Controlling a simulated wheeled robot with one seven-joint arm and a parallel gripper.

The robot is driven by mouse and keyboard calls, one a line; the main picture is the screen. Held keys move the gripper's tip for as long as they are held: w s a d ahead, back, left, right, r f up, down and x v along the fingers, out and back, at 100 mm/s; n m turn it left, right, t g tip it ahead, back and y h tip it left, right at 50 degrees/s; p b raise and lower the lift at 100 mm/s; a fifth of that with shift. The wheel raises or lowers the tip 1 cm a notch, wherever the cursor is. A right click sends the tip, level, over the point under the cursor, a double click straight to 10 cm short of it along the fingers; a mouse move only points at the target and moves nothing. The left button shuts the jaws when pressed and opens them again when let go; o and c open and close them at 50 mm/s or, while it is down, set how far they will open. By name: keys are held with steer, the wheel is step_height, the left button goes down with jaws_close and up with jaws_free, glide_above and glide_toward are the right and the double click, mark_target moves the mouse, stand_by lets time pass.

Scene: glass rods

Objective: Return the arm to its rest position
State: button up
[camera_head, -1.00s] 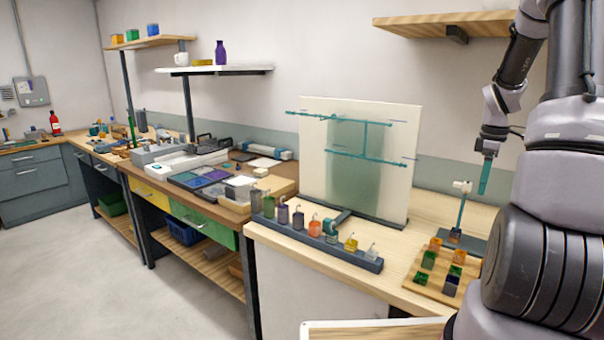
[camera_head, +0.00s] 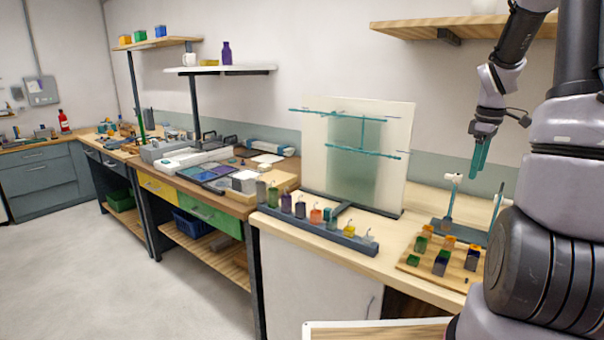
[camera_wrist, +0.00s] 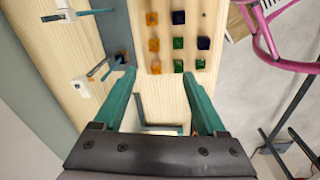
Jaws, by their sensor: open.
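My gripper (camera_head: 480,155) hangs from my arm at the right of the head view, pointing down above the right end of the bench. Its two teal fingers also show in the wrist view (camera_wrist: 160,95), spread apart with nothing between them. Below them lies a wooden board with several coloured cubes (camera_wrist: 178,42) in rows. The same board (camera_head: 410,262) shows at the bench's right end in the head view. A dark stand with white-topped posts (camera_head: 455,178) is just behind the board, below my gripper and apart from it.
An upright pale panel (camera_head: 392,150) with teal rods stands on the bench. A dark rack (camera_head: 330,235) of several coloured bottles is in front of it. A wooden shelf (camera_head: 475,25) hangs above, near my arm. A pink frame (camera_wrist: 265,35) shows in the wrist view.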

steer(key=s+a+r+m+t+y, duration=0.1)
steer(key=s+a+r+m+t, duration=0.2)
steer(key=s+a+r+m, duration=0.3)
steer(key=s+a+r+m+t+y, duration=0.1)
steer(key=s+a+r+m+t, duration=0.2)
steer(key=s+a+r+m, duration=0.3)
steer(key=s+a+r, duration=0.4)
steer(key=s+a, duration=0.4)
steer(key=a, duration=0.2)
steer(key=shift+a+r+m, duration=0.25)
steer(key=shift+a+m, duration=0.1)
steer(key=shift+m, duration=0.05)
